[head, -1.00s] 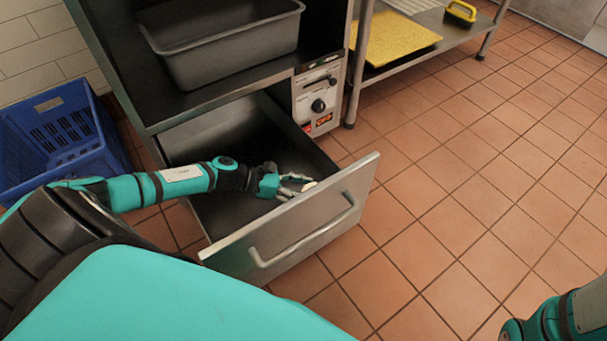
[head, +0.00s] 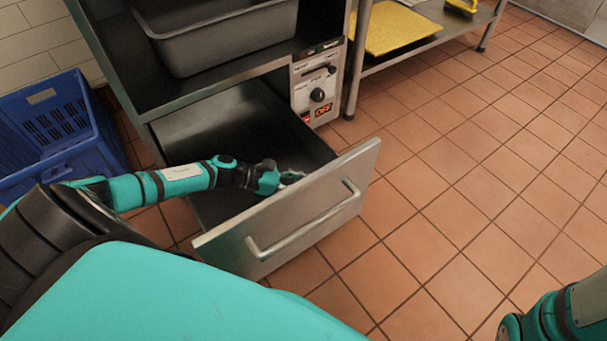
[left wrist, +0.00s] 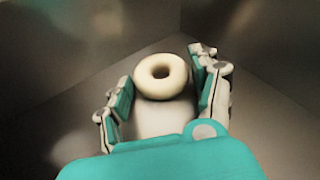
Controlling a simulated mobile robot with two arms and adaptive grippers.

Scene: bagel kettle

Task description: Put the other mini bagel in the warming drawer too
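The warming drawer (head: 300,222) is pulled out below the counter unit. My left gripper (head: 288,177) reaches down inside it, close behind the front panel. In the left wrist view a pale cream mini bagel (left wrist: 161,76) lies between the spread fingers of my left gripper (left wrist: 158,95), its hole facing the camera. Narrow gaps show between the bagel and both fingers. A pale shape below the bagel cannot be made out. In the head view the drawer front and hand hide the bagel. A second bagel is not clearly seen. Of my right arm, only a link shows at the lower right.
A grey pan (head: 215,40) stands on the shelf above the drawer. A control panel (head: 316,88) is right of the drawer opening. A blue crate (head: 50,135) stands at left. A yellow board (head: 395,28) lies on a low steel shelf. The tiled floor at right is clear.

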